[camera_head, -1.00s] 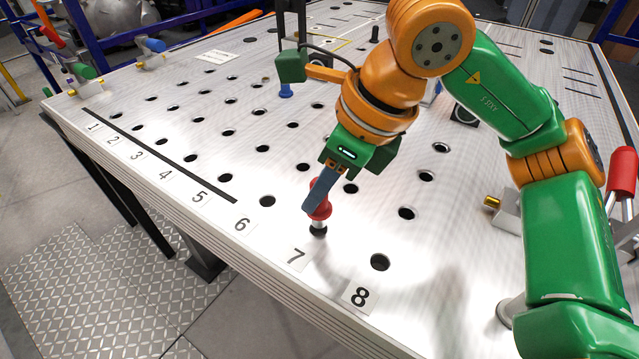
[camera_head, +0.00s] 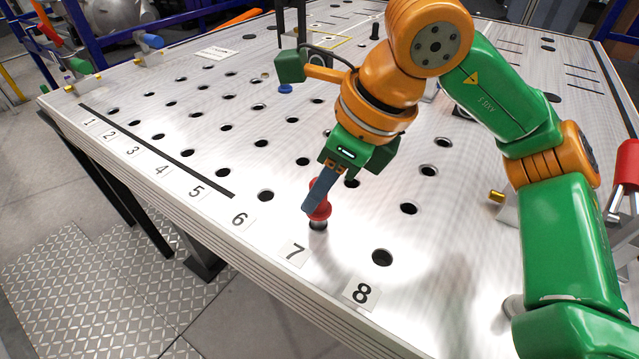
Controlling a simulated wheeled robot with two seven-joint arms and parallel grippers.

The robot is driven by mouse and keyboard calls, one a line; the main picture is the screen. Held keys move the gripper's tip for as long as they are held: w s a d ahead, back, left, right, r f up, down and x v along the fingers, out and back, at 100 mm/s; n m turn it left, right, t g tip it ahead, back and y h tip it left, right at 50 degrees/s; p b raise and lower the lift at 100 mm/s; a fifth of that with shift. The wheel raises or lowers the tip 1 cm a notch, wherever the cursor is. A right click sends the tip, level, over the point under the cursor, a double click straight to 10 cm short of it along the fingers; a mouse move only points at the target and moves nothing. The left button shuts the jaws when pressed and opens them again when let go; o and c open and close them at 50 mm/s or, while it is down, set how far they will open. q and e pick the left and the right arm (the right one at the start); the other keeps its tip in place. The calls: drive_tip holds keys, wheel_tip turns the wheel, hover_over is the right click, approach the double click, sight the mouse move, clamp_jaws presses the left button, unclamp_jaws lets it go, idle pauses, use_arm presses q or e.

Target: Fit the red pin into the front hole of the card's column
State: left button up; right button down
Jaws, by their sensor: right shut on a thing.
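The red pin (camera_head: 319,207) stands about upright at the front hole of the column labelled 7 (camera_head: 295,252). My right gripper (camera_head: 318,196) comes down from above and is shut on the red pin. The gripper fingers hide part of the pin's head. My left gripper is not in view. A white card with the number 8 (camera_head: 362,292) lies to the right along the front edge.
The perforated table (camera_head: 450,300) has rows of open holes, with number cards along its front edge. A blue pin (camera_head: 285,88) stands further back. A red-handled clamp (camera_head: 627,163) is at the right.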

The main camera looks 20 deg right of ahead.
drive_tip(key=shift+f+b, duration=1.1)
drive_tip(key=shift+f, duration=0.25)
drive_tip(key=c, duration=0.6)
unclamp_jaws()
drive_tip(key=shift+r, duration=0.1)
drive_tip(key=v, duration=0.6)
drive_tip(key=shift+s+d+r, duration=0.15)
drive_tip(key=shift+s+r, duration=0.1)
drive_tip(key=shift+r, duration=0.05)
